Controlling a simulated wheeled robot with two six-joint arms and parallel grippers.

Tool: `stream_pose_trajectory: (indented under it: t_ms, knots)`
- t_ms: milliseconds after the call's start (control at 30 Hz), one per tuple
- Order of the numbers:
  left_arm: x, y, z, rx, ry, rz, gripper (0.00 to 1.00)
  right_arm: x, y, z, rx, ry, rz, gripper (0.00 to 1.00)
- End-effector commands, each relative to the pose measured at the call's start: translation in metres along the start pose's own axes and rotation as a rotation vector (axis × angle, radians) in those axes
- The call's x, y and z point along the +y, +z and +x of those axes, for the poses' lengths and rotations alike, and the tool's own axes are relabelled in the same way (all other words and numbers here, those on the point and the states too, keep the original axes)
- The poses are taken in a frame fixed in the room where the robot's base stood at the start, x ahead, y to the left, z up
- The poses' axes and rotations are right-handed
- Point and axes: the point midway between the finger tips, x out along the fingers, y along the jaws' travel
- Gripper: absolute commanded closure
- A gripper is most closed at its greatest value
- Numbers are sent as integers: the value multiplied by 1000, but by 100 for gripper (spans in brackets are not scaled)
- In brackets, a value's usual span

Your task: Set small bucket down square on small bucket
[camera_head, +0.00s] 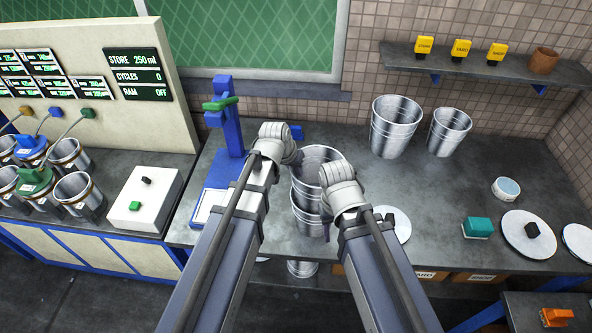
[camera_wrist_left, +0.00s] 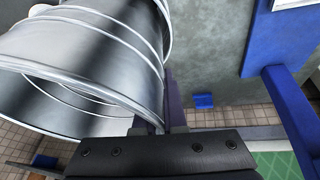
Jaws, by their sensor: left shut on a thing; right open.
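A small silver bucket (camera_head: 307,180) stands upright with its mouth up in front of my arms. My left gripper (camera_head: 297,158) is shut on its left rim side. In the left wrist view the held bucket (camera_wrist_left: 90,50) fills the upper left, with its rim and inner wall showing. A second small bucket (camera_head: 309,227) is directly below it, partly hidden by the upper bucket and my right arm. Whether the two touch or a small gap is left, I cannot tell. My right gripper (camera_head: 326,212) is open beside the buckets' right side, its fingers mostly hidden.
A blue press stand (camera_head: 230,125) is close on the left. Two more buckets, a larger (camera_head: 395,130) and a smaller (camera_head: 449,132), stand at the back right. A white lid (camera_head: 398,224) lies right of my right gripper. A white control box (camera_head: 146,199) is further left.

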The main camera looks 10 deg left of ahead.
Motion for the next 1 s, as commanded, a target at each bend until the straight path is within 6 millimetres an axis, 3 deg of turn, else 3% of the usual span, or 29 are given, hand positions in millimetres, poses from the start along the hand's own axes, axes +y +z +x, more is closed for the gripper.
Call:
stream_pose_trajectory:
  t_ms: [1000]
  knots:
    - [-3, 9, 23, 0, 1, -1, 100, -2, -2, 25, 0, 1, -6, 50]
